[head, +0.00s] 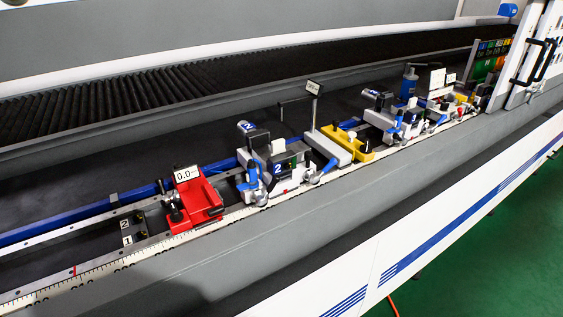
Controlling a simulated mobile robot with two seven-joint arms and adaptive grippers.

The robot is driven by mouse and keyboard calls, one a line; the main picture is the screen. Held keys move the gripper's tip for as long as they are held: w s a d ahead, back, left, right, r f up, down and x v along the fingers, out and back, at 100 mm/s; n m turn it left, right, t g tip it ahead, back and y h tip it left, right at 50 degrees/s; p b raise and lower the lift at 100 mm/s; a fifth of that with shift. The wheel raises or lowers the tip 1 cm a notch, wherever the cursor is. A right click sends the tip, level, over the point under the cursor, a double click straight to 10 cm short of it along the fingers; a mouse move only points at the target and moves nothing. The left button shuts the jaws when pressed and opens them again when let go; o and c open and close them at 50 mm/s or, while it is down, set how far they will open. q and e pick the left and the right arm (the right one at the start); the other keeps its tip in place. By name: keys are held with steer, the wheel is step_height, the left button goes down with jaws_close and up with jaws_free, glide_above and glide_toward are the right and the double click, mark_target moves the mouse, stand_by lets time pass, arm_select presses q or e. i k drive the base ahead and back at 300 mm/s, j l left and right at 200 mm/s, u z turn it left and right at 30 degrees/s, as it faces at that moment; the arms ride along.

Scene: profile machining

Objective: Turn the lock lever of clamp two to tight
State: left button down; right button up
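Clamp two (285,182) is a grey and white unit marked with a blue "2", sitting on the rail in the middle of the head view. Neither of my grippers is in view.
A red stop (197,203) with a "0.0" display stands left of clamp two on the scaled rail (110,277). A yellow block (348,143) and a sign on a post (313,104) stand to its right. Another similar clamp (387,112) is farther right. The grey front ledge (300,222) is clear.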

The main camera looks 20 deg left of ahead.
mark_target(258, 196)
steer(key=l, duration=0.55)
steer(key=k+l, duration=0.15)
steer(key=l, duration=0.95)
steer(key=k+z, duration=0.05)
steer(key=k, duration=0.05)
